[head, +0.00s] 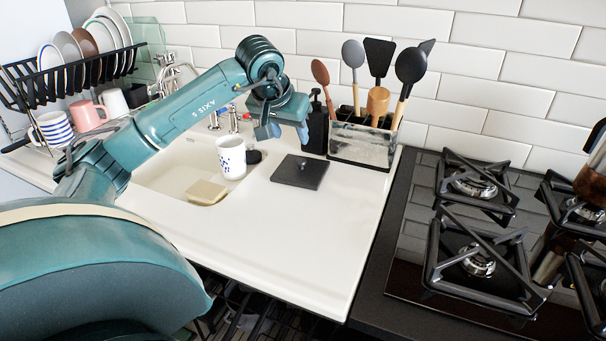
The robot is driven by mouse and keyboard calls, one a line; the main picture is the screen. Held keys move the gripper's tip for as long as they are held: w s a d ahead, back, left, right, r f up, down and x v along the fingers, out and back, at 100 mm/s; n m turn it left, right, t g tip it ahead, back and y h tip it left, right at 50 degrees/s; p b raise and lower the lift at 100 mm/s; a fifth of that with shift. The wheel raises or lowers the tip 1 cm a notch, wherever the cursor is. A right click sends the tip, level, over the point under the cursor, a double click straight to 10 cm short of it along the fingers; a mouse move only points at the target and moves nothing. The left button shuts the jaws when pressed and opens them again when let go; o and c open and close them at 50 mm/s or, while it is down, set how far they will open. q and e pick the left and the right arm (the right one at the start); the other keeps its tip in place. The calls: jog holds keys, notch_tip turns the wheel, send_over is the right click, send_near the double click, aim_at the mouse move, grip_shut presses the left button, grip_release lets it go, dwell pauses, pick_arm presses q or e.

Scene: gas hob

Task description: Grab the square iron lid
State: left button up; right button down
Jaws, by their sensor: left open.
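The square iron lid (299,172) is flat and black with a small knob. It lies on the white counter just right of the sink. My left gripper (283,132) is open and empty, with its fingers pointing down. In the picture it is above and slightly left of the lid, apart from it. My right gripper does not show.
A white cup with blue marks (231,158) is left of the lid by the sink (160,183). A utensil holder (361,145) and a dark bottle (316,128) stand behind the lid. The gas hob (476,260) is at right. The front counter (290,240) is clear.

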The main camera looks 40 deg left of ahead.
pick_arm(q)
send_near(301, 160)
jog(key=shift+x, duration=1.2)
jog(key=shift+b+x, duration=0.7)
jog(key=shift+x, duration=2.35)
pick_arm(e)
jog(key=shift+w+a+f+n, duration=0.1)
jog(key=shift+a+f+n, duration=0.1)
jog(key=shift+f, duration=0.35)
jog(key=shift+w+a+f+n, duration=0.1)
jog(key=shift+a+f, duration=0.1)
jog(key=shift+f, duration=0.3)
pick_arm(q)
grip_shut()
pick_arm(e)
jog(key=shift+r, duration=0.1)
